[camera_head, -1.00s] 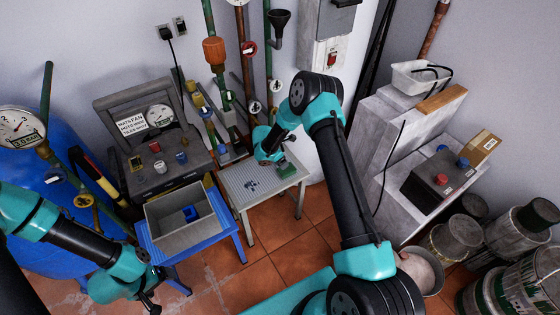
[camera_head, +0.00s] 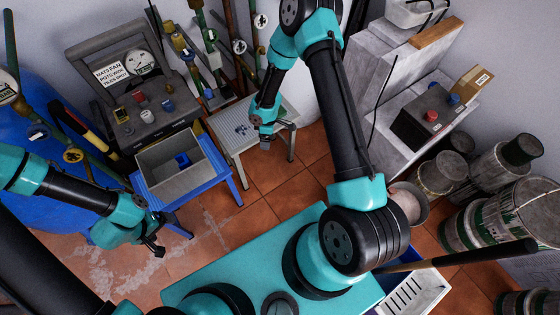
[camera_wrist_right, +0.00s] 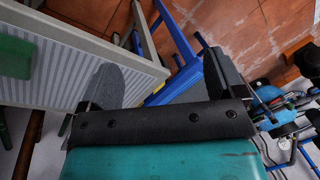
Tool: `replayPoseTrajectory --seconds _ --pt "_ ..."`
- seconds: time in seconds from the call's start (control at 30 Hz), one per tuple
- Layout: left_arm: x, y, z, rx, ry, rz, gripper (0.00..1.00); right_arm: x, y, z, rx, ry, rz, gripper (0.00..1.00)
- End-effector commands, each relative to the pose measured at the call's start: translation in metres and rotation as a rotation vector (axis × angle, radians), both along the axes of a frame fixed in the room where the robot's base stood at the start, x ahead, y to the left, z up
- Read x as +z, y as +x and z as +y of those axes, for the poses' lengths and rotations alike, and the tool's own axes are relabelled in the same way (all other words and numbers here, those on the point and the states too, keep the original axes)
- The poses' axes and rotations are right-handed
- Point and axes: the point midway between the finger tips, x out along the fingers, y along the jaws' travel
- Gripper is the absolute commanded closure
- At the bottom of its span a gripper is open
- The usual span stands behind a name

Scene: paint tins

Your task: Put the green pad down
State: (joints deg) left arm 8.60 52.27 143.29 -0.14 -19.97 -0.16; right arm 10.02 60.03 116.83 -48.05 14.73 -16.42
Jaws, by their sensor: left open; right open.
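The green pad (camera_wrist_right: 15,57) lies on the striped top of a small grey table (camera_wrist_right: 80,62) at the left edge of the right wrist view, partly cut off by the frame. In the head view I cannot make the pad out; my right arm covers part of the tabletop (camera_head: 228,138). My right gripper (camera_head: 265,142) is open and empty, by the front edge of that table. In the right wrist view its two fingers (camera_wrist_right: 165,98) stand wide apart, clear of the pad. My left gripper (camera_head: 158,238) is open and empty over the floor at the left.
A grey bin (camera_head: 150,160) with a blue item (camera_head: 182,160) inside stands on a blue stand (camera_head: 238,190) left of the table. A control console (camera_head: 160,122) and pipes stand behind. Paint tins (camera_head: 495,170) crowd the right. Tiled floor (camera_head: 270,180) is free in front of the table.

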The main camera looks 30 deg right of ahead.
Motion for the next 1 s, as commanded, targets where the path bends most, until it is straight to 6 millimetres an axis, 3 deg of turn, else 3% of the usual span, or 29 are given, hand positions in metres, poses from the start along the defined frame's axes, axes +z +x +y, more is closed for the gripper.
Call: replayPoseTrajectory --seconds 0.03,0.2,0.4,0.5,0.63,1.0 --pt "0.0 0.0 0.0 0.0 0.0 0.0 0.14 0.005 -0.019 0.009 -0.099 0.039 0.019 0.11" --pt "0.0 0.0 0.0 0.0 0.0 0.0 0.14 0.023 -0.075 0.031 -0.473 0.125 0.069 0.11" --pt "0.0 0.0 0.0 0.0 0.0 0.0 0.14 0.048 -0.132 0.035 -0.892 0.133 0.096 0.11" --pt "0.0 0.0 0.0 0.0 0.0 0.0 0.14 0.057 -0.151 0.032 -1.033 0.118 0.094 0.11" --pt "0.0 0.0 0.0 0.0 0.0 0.0 0.14 0.062 -0.162 0.029 -1.115 0.102 0.091 0.11" --pt "0.0 0.0 0.0 0.0 0.0 0.0 0.14 0.062 -0.163 0.028 -1.122 0.101 0.089 0.11"
